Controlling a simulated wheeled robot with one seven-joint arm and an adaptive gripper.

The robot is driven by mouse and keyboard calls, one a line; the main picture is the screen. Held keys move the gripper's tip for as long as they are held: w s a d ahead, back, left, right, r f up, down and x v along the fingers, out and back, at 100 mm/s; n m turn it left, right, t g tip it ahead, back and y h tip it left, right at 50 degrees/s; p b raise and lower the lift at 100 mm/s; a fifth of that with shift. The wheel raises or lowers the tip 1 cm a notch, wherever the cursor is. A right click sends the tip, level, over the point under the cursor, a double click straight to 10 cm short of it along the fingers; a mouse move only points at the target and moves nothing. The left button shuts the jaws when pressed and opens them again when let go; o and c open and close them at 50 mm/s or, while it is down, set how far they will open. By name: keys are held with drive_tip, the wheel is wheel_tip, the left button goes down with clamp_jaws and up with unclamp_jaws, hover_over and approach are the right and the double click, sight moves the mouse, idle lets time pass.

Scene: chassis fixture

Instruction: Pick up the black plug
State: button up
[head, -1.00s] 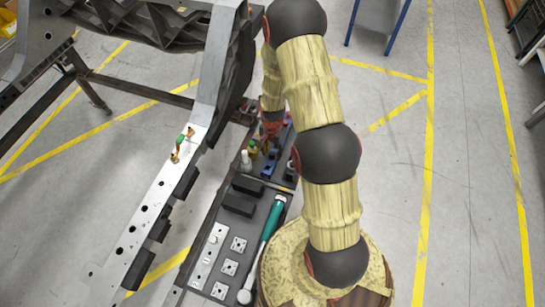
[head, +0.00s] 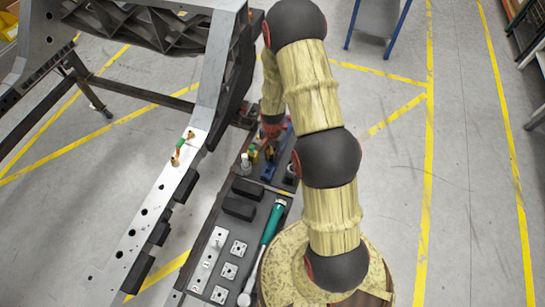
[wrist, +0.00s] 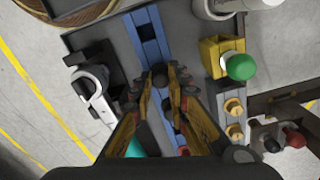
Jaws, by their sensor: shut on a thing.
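In the wrist view the fingertips of my gripper (wrist: 160,82) come together on a small dark piece, the black plug (wrist: 158,70), above a blue part (wrist: 148,35). The fingers hide much of the plug, and I cannot tell whether it is clear of what lies beneath. In the head view my gripper (head: 271,148) points down over the far part of the dark tray, partly behind my arm. The plug cannot be made out there.
A yellow block with a green knob (wrist: 240,66) stands close right of the fingers in the wrist view. A black and silver part (wrist: 92,88) lies left.

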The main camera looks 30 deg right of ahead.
drive_tip(key=shift+r+p, duration=0.35)
drive_tip(key=shift+r, duration=0.35)
drive_tip(key=s+a+r+p, duration=0.4)
drive_tip(key=s+r+p, duration=0.1)
drive_tip(key=s+r, duration=0.6)
drive_tip(key=shift+s+a+r, duration=0.15)
drive_tip(key=shift+s+r, duration=0.15)
drive_tip(key=shift+s, duration=0.9)
drive_tip(key=shift+r+p, duration=0.1)
drive_tip(key=shift+p, duration=0.25)
wheel_tip(320, 180, up, 5)
drive_tip(key=p, duration=0.3)
drive_tip(key=shift+p, duration=0.4)
